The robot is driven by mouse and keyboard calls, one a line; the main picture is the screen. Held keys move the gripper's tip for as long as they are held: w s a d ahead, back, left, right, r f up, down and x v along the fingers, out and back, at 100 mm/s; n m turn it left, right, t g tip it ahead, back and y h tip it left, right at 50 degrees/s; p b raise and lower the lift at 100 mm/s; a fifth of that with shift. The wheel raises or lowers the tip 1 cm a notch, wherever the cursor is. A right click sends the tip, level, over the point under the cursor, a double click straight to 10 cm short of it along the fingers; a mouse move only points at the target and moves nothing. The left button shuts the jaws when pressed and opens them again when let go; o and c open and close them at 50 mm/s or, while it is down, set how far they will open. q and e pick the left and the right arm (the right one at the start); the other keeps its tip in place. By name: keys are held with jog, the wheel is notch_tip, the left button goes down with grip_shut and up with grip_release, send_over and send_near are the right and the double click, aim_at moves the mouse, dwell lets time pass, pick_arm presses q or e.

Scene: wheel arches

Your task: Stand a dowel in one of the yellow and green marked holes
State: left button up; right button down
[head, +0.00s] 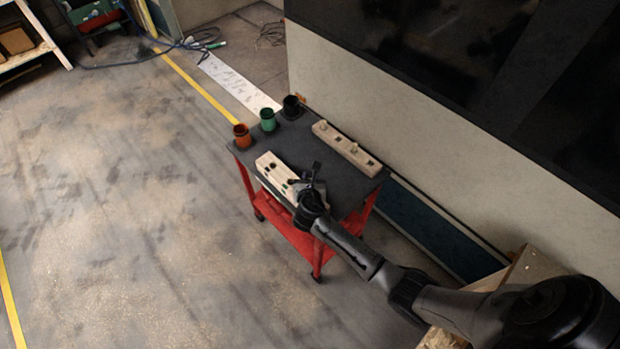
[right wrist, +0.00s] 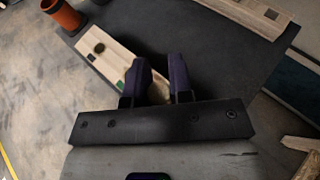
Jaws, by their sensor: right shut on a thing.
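A pale wooden block with holes (head: 275,171) lies on the cart's dark top, on the near-left side. In the right wrist view this block (right wrist: 110,55) shows a round dark hole and a green mark, partly hidden behind my fingers. My right gripper (head: 311,178) is over the right end of this block. In the right wrist view my right gripper (right wrist: 158,72) is shut on a pale wooden dowel (right wrist: 158,92), mostly hidden between the fingers. I cannot tell whether the dowel touches the block. A second wooden block (head: 366,161) lies farther right, with dowels standing in it. My left gripper is not in view.
The red cart (head: 316,252) has a dark top (head: 325,160). An orange cup (head: 242,137), a green cup (head: 268,121) and a black cup (head: 291,108) stand along its far-left edge. A wall rises behind the cart. Open floor lies to the left.

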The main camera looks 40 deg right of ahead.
notch_tip(320, 180, down, 6)
jog(key=b, duration=0.5)
dwell(0.4)
jog(key=shift+f, duration=0.5)
